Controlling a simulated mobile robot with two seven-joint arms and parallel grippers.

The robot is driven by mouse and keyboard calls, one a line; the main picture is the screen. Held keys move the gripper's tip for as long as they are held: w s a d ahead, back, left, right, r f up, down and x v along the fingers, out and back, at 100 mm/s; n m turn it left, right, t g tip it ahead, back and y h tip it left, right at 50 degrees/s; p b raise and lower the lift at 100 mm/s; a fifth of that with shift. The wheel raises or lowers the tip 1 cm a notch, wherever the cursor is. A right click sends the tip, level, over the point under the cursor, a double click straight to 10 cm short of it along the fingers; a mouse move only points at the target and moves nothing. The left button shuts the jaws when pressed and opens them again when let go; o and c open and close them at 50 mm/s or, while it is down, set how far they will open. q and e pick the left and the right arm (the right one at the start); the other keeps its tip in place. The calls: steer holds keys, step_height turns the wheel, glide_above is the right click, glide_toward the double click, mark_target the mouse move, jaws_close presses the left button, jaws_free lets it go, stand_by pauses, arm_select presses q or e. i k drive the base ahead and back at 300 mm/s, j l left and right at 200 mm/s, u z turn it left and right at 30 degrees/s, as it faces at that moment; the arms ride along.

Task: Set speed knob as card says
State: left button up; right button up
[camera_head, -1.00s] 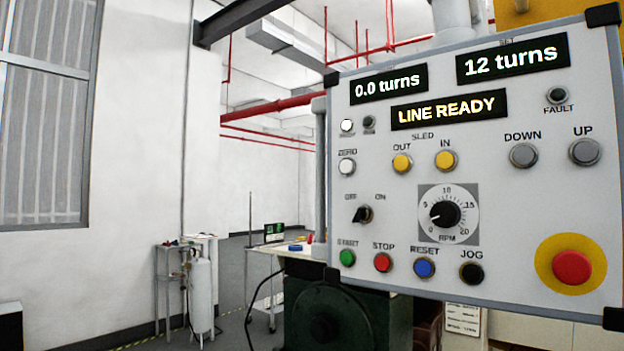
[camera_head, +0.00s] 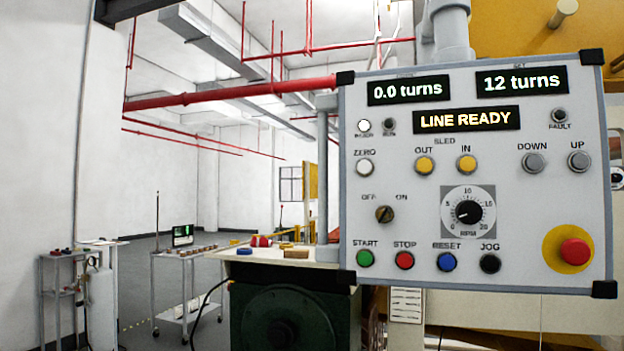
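The speed knob (camera_head: 468,212) is a black dial marked RPM on the grey control panel (camera_head: 400,285). Its scale runs to 20, with 5, 10 and 15 marked. Its white pointer aims to the lower left, near the low end of the scale; the exact value is too small to read. The panel's displays read 0.0 turns (camera_head: 408,91), 12 turns (camera_head: 521,82) and LINE READY (camera_head: 466,119). No card with a readable speed shows. Neither of my grippers is in view.
A red stop button (camera_head: 574,252) is at the panel's lower right. The OFF/ON switch (camera_head: 384,214) is left of the dial. A dark green machine (camera_head: 285,318) stands below the panel. A trolley with a small screen (camera_head: 183,236) stands at left; open floor lies around it.

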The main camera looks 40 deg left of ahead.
mark_target(467, 212)
steer(key=k+j, duration=0.1)
steer(key=j, duration=0.45)
steer(key=k+j, duration=0.1)
steer(key=j, duration=0.45)
steer(key=i+j, duration=0.45)
steer(key=j, duration=0.25)
